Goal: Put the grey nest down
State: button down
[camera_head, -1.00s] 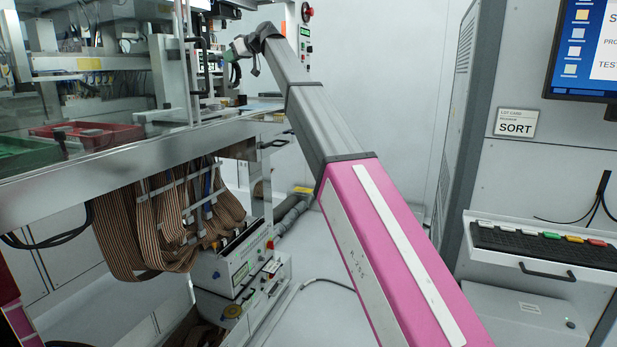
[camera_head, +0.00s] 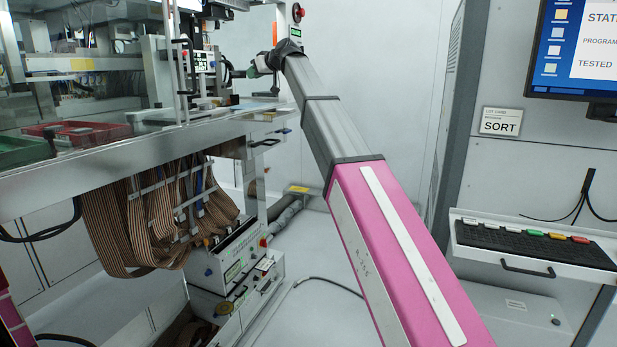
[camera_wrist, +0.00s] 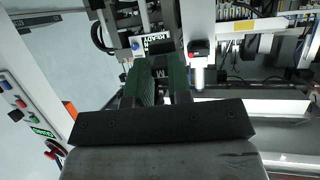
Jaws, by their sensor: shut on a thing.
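My gripper (camera_head: 258,67) is at the end of my outstretched arm, at the right end of the machine's deck in the head view. In the wrist view, its two green fingers (camera_wrist: 160,72) are close together with a small dark grey piece (camera_wrist: 159,74) between them, marked with a letter like M. I take this piece to be the grey nest; only a little of it shows, and the fingers and the black gripper body hide the rest. In the head view it is too small to make out. I cannot tell whether it touches a surface.
The machine's metal deck (camera_head: 150,150) runs along the left, with a red tray (camera_head: 95,133) and a green tray (camera_head: 22,152) on it. An upright machine column (camera_head: 158,80) stands left of my gripper. Striped ribbon cables (camera_head: 165,215) hang below. A keyboard shelf (camera_head: 530,245) is at right.

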jog(key=s+d+f+m+t+h, duration=0.2)
jog(key=d+f+m+h, duration=0.1)
jog(key=d+f, duration=0.6)
jog(key=s+d+f+m+t+h, duration=0.2)
jog(key=d+f+m+h, duration=0.2)
jog(key=d+f, duration=0.5)
jog(key=s+d+f+m+t+h, duration=0.1)
jog(key=s+d+f+m+h, duration=0.2)
jog(key=d+f, duration=0.6)
jog(key=d+m+h, duration=0.1)
jog(key=d, duration=1.1)
jog(key=shift+t, duration=0.4)
